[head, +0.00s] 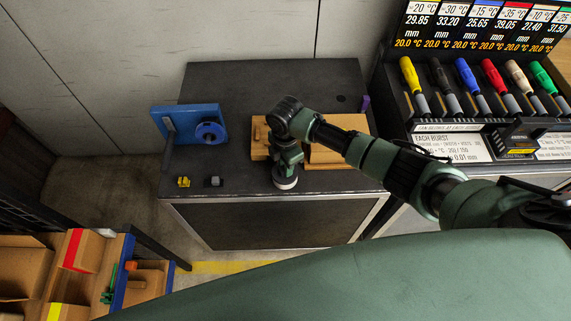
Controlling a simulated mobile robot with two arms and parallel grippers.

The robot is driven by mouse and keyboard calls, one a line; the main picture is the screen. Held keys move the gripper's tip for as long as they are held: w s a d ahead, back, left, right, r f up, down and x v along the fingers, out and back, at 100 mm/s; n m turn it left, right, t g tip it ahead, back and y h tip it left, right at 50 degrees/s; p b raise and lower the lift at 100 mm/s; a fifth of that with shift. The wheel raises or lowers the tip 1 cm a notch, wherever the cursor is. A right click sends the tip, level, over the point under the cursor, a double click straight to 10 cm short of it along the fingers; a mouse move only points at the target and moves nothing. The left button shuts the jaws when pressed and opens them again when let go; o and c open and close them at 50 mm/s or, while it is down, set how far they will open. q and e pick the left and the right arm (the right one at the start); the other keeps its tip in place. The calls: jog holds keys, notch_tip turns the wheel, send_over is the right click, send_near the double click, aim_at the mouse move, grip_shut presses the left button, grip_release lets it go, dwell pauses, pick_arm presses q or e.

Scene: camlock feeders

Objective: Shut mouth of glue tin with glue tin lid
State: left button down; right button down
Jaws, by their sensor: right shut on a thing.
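My right gripper (287,168) points down over the front part of the dark cabinet top, just left of a wooden piece. It is shut on a small white round thing (286,184) at its lower end. This thing may be the glue tin lid or the glue tin; at this size I cannot tell which. The gripper hides most of what is under and behind it, so I cannot make out a separate tin or its open mouth. My left gripper is not in view.
The dark cabinet top (230,85) is clear at the back. A blue holder (183,118) and small yellow (183,182) and grey (214,181) pieces are at left. The wooden piece (335,153) is at right. A rack of coloured handles (465,75) stands farther right.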

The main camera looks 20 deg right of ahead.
jog(key=shift+f, duration=0.2)
jog(key=c, duration=1.1)
grip_release()
jog(key=shift+c, duration=0.2)
jog(key=shift+r, duration=0.1)
notch_tip(320, 180, up, 7)
jog(key=shift+r+b, duration=0.2)
jog(key=shift+b, duration=0.5)
jog(key=shift+r+p, duration=0.6)
jog(key=shift+r, duration=0.1)
notch_tip(320, 180, up, 3)
jog(key=p, duration=0.3)
